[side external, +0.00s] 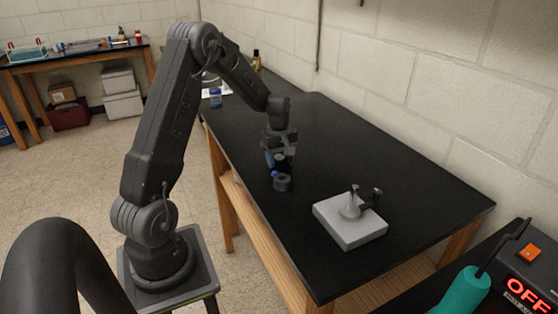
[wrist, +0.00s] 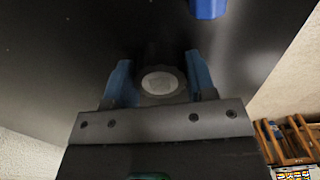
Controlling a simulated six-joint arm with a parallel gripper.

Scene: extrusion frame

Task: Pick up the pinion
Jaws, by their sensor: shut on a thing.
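In the wrist view the pinion (wrist: 160,84) is a round dark grey piece with a pale oval face. It sits between the two blue fingers of my gripper (wrist: 159,82), which is shut on it. In the side view my gripper (side external: 277,164) points down over the near left part of the black table. A dark round piece (side external: 282,184) shows at or just below the fingertips there. I cannot tell from this view whether it is the held pinion or whether it touches the table.
A light grey block (side external: 350,224) with upright posts and a dark fitting stands on the black table (side external: 400,180), right of my gripper. The table between gripper and wall is clear.

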